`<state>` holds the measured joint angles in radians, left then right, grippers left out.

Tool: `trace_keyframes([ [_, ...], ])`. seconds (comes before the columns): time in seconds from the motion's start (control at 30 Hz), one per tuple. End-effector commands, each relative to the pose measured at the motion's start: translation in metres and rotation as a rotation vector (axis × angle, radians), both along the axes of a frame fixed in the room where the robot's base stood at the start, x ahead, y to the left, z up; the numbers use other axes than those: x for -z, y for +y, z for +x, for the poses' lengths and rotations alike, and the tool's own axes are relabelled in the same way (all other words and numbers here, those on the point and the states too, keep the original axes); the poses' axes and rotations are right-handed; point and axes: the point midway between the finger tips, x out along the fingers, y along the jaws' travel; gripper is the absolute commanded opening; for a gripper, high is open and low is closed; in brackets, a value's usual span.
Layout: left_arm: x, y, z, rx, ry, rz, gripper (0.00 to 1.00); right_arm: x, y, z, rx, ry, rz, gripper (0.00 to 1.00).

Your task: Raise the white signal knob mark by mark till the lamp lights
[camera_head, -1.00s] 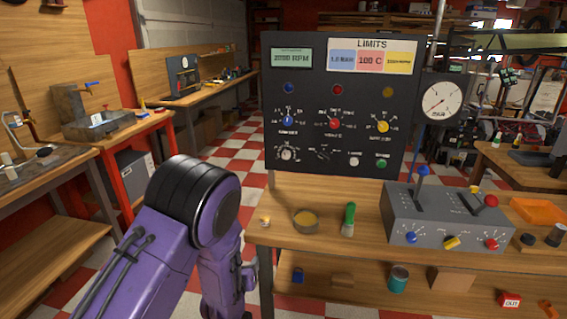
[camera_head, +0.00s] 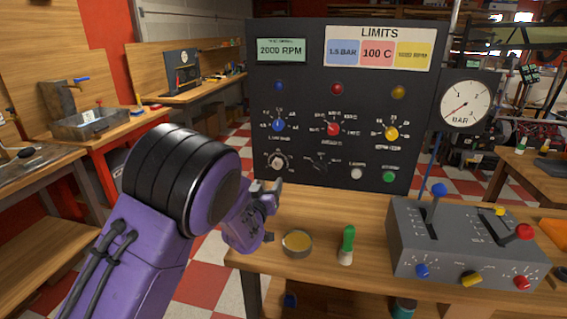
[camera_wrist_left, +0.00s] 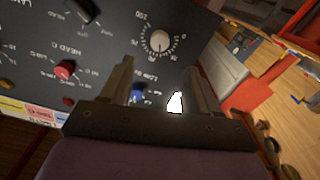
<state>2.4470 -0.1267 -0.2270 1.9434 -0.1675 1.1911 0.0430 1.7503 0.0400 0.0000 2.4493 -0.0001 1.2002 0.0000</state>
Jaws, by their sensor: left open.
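The white signal knob (camera_head: 278,162) sits at the lower left of the dark panel (camera_head: 300,200), inside a ring of marks. In the left wrist view the white knob (camera_wrist_left: 159,40) shows beyond the fingertips, roughly between their lines, with a clear gap. My left gripper (camera_head: 275,187) is just below the knob in the head view. Its two fingers (camera_wrist_left: 160,68) are apart with nothing between them. The blue lamp (camera_head: 278,86), red lamp (camera_head: 337,88) and yellow lamp (camera_head: 398,92) look dark. My right gripper is out of view.
Blue (camera_head: 278,125), red (camera_head: 333,129) and yellow (camera_head: 391,133) knobs sit above the white one. A grey lever box (camera_head: 465,240) stands at right.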

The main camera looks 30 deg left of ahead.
Motion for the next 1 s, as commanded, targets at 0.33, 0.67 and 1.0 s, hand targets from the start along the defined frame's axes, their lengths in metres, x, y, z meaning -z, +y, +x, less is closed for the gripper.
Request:
trace_keyframes([
  [0.33,-0.002,0.013,0.052,-0.002,0.000,0.000,0.61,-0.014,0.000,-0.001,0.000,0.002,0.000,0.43],
  [0.67,0.000,0.024,0.099,0.000,0.000,0.000,0.61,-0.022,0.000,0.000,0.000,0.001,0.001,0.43],
  [1.0,0.001,0.025,0.102,0.000,0.001,0.000,0.48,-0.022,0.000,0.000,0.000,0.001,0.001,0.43],
])
